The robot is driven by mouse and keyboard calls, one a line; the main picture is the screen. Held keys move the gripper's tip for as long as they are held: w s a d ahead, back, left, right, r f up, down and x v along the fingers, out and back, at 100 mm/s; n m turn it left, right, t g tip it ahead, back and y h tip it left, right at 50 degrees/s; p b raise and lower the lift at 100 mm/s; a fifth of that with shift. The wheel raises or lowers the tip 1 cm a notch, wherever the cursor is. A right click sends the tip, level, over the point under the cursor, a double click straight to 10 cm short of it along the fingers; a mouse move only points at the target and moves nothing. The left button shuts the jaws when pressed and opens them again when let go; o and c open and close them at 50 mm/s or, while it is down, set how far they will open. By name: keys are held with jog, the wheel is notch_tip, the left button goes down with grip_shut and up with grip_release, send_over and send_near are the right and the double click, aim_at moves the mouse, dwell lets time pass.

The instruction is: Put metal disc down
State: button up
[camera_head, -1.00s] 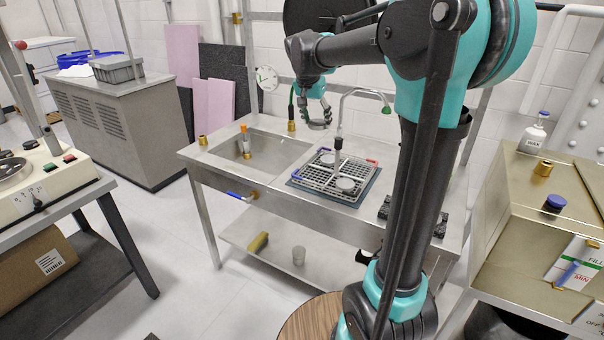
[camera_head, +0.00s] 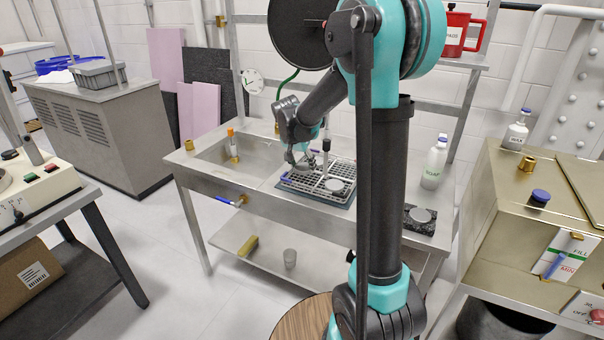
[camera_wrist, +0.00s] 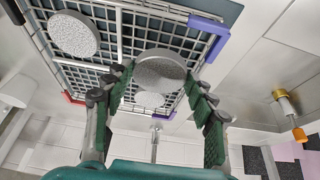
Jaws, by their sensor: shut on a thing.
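My gripper (camera_wrist: 152,112) is shut on a grey metal disc (camera_wrist: 160,70), which sits between its green-padded fingers in the wrist view. The wire rack (camera_wrist: 125,17) with blue and red corners lies behind the held disc. A second disc (camera_wrist: 74,33) lies in the rack, and another pale disc (camera_wrist: 150,99) shows partly past the held one. In the head view my gripper (camera_head: 298,163) is low at the left part of the rack (camera_head: 312,187); one disc (camera_head: 335,186) lies at its near right. The held disc is hard to make out there. Whether it touches the rack, I cannot tell.
The rack stands on the steel sink table (camera_head: 275,207), right of the basin (camera_head: 215,153). A tap spout rises by the rack. A dark block (camera_head: 412,228) bearing a disc (camera_head: 420,215) and a white-green bottle (camera_head: 434,165) stand to the right.

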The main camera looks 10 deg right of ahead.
aim_at(301, 169)
jog(key=shift+f, duration=1.8)
jog(key=shift+f, duration=0.15)
jog(key=o, duration=1)
jog(key=shift+c, duration=0.2)
jog(key=v, duration=1.2)
jog(key=s+d+f+n+y, duration=0.1)
jog(key=s+d+f+n, duration=0.1)
jog(key=s+f, duration=0.3)
jog(key=s+d+f+n+y, duration=0.1)
jog(key=s+f, duration=0.3)
jog(key=s, duration=0.8)
jog(key=s+d+f+n, duration=0.4)
jog(key=s+f, duration=0.1)
jog(key=s, duration=0.3)
jog(key=shift+s+f+y, duration=0.35)
jog(key=shift+s+y, duration=0.05)
